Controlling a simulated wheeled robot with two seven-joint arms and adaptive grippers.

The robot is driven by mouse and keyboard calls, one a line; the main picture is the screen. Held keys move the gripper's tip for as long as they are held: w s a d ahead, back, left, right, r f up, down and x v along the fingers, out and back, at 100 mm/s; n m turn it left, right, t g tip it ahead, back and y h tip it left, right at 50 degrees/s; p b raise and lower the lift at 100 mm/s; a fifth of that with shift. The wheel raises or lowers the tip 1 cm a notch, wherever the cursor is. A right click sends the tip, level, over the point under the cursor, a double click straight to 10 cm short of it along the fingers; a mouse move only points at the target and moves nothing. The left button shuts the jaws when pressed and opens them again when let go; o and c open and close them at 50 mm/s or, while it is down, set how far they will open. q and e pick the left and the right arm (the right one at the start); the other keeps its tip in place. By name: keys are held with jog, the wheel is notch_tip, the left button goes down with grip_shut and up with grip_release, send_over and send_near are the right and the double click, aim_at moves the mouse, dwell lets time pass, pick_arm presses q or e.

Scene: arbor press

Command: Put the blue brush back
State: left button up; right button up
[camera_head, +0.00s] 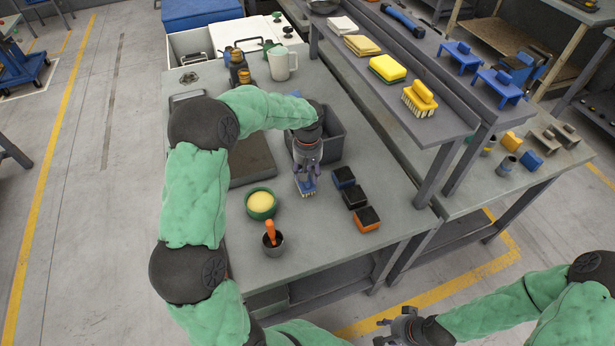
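The blue brush (308,190), with pale bristles facing down, is below my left gripper (306,172) over the grey workbench. The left gripper points down with its fingers closed around the brush's handle, hiding most of it. I cannot tell whether the bristles touch the bench. My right gripper (381,331) is at the bottom, in front of the bench, empty with its fingers apart. On the raised shelf, two blue stands (499,86) sit behind a yellow brush (419,99).
Near the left gripper are a grey bin (333,147), a green bowl (261,204), a cup with an orange-handled tool (272,241) and several dark-topped blocks (367,219). The raised shelf (395,100) also holds a yellow sponge (388,68) and folded cloths. Bench space beside the cup is clear.

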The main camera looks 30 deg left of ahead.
pick_arm(q)
notch_tip(320, 180, up, 9)
jog(key=p, duration=0.1)
dwell(0.4)
